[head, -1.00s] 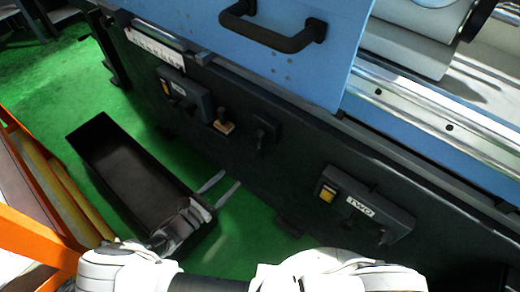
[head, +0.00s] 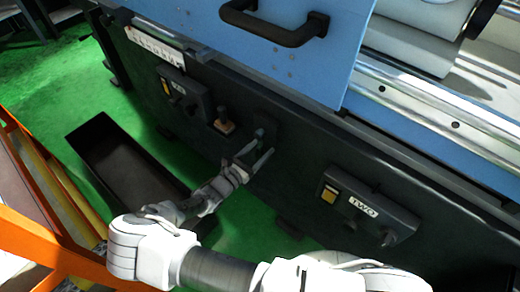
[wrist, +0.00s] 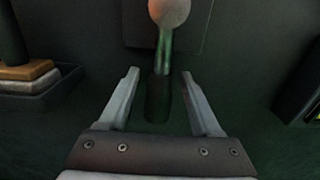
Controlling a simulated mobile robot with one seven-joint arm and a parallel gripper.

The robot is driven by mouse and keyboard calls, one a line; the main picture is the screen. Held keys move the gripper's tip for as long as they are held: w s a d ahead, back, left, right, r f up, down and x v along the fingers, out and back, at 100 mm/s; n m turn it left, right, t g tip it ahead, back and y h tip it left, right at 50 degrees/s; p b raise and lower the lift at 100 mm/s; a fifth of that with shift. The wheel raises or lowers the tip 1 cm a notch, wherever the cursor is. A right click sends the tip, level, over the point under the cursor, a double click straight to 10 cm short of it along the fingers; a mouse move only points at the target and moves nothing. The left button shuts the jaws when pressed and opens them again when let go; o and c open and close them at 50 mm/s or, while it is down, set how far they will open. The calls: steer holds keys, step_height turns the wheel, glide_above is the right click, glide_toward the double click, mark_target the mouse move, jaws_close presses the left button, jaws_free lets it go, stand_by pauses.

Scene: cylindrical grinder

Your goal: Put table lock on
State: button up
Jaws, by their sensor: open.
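A lever with a round, pale knob (wrist: 169,12) stands on a dark plate in the wrist view; I take it for the table lock, but no label shows. Its shaft runs down toward the gap between my fingers. In the head view its dark square mount (head: 265,127) is on the black machine front, with the lever hard to make out. My gripper (head: 262,151) is open just in front of and below this mount. In the wrist view my gripper (wrist: 161,75) has one finger on each side of the shaft's lower part; contact cannot be told.
A switch with a tan base (head: 224,126) is left of the lever. A "TWO" control box (head: 365,207) juts out at right, another box (head: 183,94) at left. A blue door with a black handle (head: 275,24) is above. A black bin (head: 125,160) stands on the green floor.

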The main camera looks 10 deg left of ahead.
jaws_close()
stand_by(0.3)
stand_by(1.1)
